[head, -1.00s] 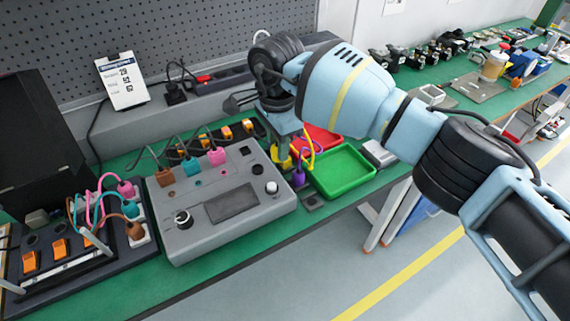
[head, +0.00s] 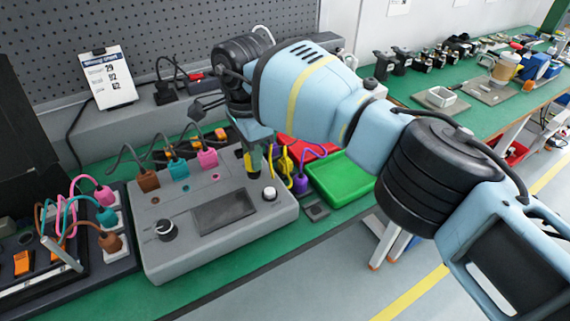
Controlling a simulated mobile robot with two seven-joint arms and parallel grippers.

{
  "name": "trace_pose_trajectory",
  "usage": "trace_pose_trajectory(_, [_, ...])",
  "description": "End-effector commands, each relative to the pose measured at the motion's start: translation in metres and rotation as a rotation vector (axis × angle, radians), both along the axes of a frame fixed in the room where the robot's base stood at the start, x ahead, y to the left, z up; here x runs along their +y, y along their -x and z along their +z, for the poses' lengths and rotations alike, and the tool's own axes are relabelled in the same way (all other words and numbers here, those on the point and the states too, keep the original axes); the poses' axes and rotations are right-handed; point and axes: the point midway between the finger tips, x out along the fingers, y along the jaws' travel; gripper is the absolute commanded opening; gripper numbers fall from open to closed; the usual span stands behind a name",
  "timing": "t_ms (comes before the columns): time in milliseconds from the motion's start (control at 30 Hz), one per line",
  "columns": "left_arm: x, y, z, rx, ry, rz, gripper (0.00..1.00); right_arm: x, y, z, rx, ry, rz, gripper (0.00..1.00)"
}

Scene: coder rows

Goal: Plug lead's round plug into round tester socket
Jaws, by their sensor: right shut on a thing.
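My right gripper (head: 254,168) is low over the tester's right rear part, pointing down. It is shut on a small plug, mostly hidden by the fingers; a little yellow and black shows at the tips. I cannot tell whether the plug touches the tester. The tester's top under the fingertips is hidden, including any round socket there. A purple plug (head: 300,185) with a purple cable stands right of the tester, beside a yellow cable piece (head: 286,164). My left gripper is not in view.
Brown (head: 148,181), teal (head: 179,169) and pink (head: 208,158) plugs with cables stand along the tester's rear. A green tray (head: 343,182) lies to the right. A dark panel with leads (head: 110,243) stands left. Green bench shows along the front edge.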

Motion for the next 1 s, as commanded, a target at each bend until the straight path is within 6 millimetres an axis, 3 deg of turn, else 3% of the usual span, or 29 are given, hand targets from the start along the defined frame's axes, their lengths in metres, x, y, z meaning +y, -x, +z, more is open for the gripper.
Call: trace_pose_trajectory(1000, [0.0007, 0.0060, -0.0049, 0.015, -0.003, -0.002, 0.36, -0.0003, -0.0002, -0.0036, -0.001, 0.000, 0.000, 0.00])
